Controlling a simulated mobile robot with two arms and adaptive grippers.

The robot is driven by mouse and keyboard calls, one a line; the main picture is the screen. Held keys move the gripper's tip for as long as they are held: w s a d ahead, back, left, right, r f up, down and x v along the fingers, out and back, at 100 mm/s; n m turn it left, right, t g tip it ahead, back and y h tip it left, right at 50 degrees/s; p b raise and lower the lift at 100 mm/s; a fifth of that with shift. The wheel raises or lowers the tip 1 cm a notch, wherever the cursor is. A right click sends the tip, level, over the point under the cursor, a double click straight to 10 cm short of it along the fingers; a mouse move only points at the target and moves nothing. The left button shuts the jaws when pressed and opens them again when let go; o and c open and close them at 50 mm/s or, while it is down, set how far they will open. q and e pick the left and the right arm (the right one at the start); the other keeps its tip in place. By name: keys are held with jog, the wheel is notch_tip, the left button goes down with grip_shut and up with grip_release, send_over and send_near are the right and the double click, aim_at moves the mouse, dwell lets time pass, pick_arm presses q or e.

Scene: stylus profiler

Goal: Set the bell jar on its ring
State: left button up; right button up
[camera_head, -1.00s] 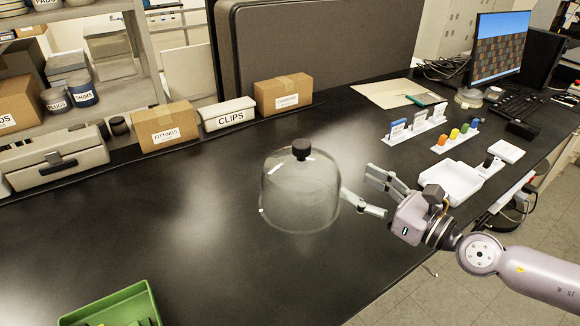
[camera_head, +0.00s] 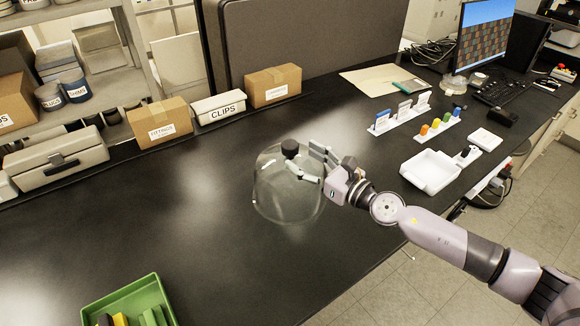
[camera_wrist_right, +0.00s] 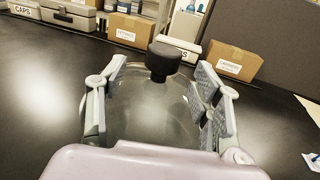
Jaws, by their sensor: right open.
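The clear glass bell jar (camera_head: 285,195) with a black knob (camera_head: 290,148) stands upright on the black bench in the head view. My right gripper (camera_head: 314,164) is open at the jar's upper right side, close to the knob. In the right wrist view, the jar (camera_wrist_right: 155,110) lies between and beyond the open fingers (camera_wrist_right: 158,100), and its knob (camera_wrist_right: 163,60) rises ahead of them. The knob is not gripped. I cannot make out a ring for the jar in either view. My left gripper does not show.
A green bin (camera_head: 130,300) stands at the front left. A white tray (camera_head: 430,172) and colored holders (camera_head: 437,126) stand to the right. Boxes (camera_head: 160,120) and the CLIPS bin (camera_head: 219,107) line the back. The bench left of the jar is clear.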

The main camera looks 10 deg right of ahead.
aim_at(297, 151)
jog(key=x, duration=0.4)
jog(key=shift+w, duration=0.4)
jog(key=shift+s, duration=0.1)
jog(key=shift+c, duration=0.7)
grip_shut()
jog(key=shift+r, duration=0.15)
